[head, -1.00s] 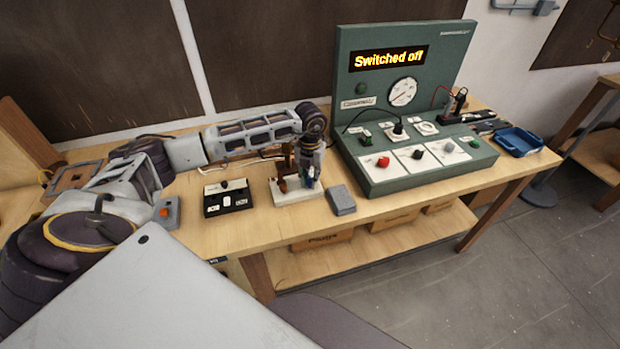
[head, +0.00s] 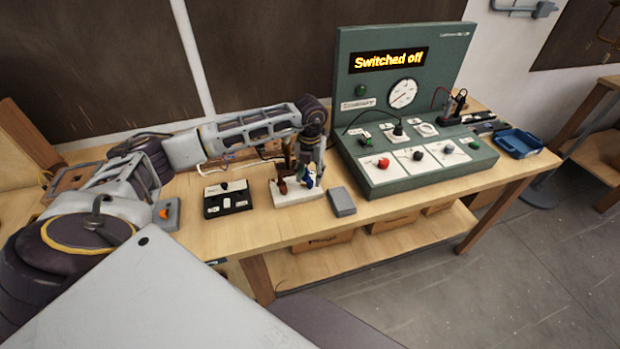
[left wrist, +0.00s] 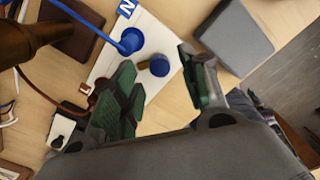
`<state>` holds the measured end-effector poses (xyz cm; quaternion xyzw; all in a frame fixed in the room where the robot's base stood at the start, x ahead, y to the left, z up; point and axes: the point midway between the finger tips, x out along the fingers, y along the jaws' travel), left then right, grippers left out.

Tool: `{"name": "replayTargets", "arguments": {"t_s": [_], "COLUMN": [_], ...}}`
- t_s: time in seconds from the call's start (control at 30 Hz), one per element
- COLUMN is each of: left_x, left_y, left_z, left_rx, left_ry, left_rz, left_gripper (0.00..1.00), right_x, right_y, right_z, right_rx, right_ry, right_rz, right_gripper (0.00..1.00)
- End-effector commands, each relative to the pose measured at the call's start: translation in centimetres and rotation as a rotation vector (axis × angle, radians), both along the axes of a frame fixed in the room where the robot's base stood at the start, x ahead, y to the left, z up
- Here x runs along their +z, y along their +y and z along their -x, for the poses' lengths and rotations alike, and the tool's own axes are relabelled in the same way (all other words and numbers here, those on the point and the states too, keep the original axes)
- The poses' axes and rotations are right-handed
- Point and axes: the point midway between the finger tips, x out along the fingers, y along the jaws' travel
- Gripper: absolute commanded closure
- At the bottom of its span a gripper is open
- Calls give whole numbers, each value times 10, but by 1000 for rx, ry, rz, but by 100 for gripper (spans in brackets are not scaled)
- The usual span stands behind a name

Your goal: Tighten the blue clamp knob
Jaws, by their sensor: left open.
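A white terminal block (head: 284,199) stands on the bench under my left gripper. In the left wrist view the block (left wrist: 150,24) carries an "N" label and two blue round parts. One blue part (left wrist: 130,41) has a blue wire running to it. The other, a blue knob (left wrist: 158,65), sits beside a short brass piece (left wrist: 143,68). I cannot tell for sure which is the clamp knob. My left gripper (left wrist: 160,88) is open, its green-padded fingers on either side of the blue knob, with gaps visible. In the head view the left gripper (head: 309,176) points down at the block.
A grey block (head: 341,202) lies just right of the terminal block, and a black-and-white switch box (head: 227,198) to its left. A green test panel (head: 365,178) reading "Switched off" stands further right. A blue tray (head: 518,143) is at the bench's right end. A brown post (left wrist: 35,35) stands close by.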

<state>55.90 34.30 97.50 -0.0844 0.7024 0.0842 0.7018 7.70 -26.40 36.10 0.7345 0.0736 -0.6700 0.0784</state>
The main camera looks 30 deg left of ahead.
Motion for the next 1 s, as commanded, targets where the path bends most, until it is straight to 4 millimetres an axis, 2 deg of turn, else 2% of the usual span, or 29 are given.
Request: {"name": "replayTargets", "arguments": {"t_s": [0.4, 0.6, 0.8, 1.0], "left_x": [62, 85, 95, 96], "left_y": [0, 0, 0, 0], "left_z": [-1, -1, 0, 0], "left_rx": [-1, 0, 0, 0], "left_ry": [-3, -2, -1, 0], "left_rz": [0, 0, 0, 0], "left_gripper": [56, 56, 56, 56], "right_x": [0, 0, 0, 0], "right_y": [0, 0, 0, 0], "right_z": [0, 0, 0, 0], "right_rx": [0, 0, 0, 0], "right_ry": [0, 0, 0, 0], "right_rz": [0, 0, 0, 0], "right_gripper": [60, 60, 60, 60]}}
